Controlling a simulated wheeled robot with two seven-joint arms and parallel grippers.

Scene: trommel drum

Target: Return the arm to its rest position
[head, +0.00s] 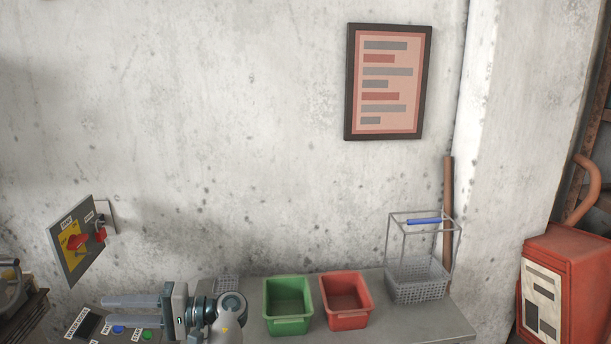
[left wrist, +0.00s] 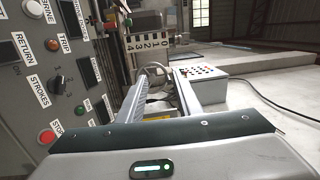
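My left gripper (head: 133,311) reaches in at the lower left of the head view and points left. Its two grey fingers are apart with nothing held between them. They hang over a labelled button panel (head: 147,335) with a blue and a green button; I cannot tell the height between them. In the left wrist view the gripper (left wrist: 168,88) also shows open and empty. There a grey panel (left wrist: 60,70) with lamps, a selector and labels such as RETURN and STROKES stands close on the left. My right gripper is not in view.
A bench (head: 445,325) carries a green bin (head: 288,321), a red bin (head: 348,320) and a wire basket (head: 418,293) with a blue handle. A switch plate (head: 72,262) is on the wall. A red machine (head: 580,280) stands at right. The air above the bench is clear.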

